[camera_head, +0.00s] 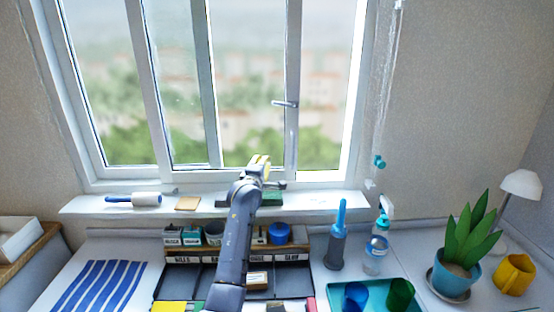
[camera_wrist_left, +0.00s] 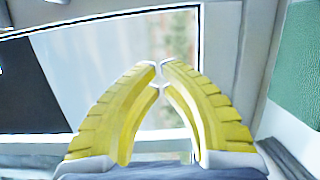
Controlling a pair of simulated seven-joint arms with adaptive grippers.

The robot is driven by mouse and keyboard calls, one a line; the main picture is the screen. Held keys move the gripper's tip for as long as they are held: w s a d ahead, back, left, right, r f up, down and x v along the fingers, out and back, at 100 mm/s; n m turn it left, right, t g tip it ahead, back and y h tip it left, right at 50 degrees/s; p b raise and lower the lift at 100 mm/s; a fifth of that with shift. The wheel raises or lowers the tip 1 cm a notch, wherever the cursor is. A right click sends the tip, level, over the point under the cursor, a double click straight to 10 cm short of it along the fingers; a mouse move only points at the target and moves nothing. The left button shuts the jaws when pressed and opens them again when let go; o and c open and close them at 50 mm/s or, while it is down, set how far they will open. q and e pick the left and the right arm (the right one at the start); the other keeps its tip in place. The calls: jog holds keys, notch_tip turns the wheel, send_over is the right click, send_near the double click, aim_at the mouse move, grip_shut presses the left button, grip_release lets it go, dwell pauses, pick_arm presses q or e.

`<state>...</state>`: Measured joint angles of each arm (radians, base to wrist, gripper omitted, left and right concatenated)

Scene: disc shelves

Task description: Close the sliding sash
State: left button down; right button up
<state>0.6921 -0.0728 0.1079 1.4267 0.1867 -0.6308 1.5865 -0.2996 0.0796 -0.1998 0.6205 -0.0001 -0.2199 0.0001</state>
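The window's sliding sash (camera_head: 291,135) has a grey handle (camera_head: 285,104) on its right upright. This upright stands apart from the right side of the window frame (camera_head: 357,95), with a bright strip between them. My left gripper (camera_head: 259,162) is at the bottom of the window, below and left of the handle. Its two yellow fingers (camera_wrist_left: 160,72) meet at the tips in the left wrist view, with nothing held. Window glass and pale frame lie behind them there. I cannot tell whether the fingers touch the sash. My right gripper is not in view.
The sill (camera_head: 330,200) holds a blue-handled roller (camera_head: 135,200), a tan block (camera_head: 187,203) and a green block (camera_head: 272,199).

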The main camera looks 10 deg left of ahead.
aim_at(278, 155)
pick_arm(q)
jog(key=w, duration=0.4)
jog(key=shift+w+a, duration=0.1)
jog(key=shift+w, duration=0.05)
jog(key=shift+w+d, duration=0.25)
jog(key=shift+d, duration=0.75)
jog(key=shift+w+d, duration=0.2)
jog(key=shift+d, duration=0.75)
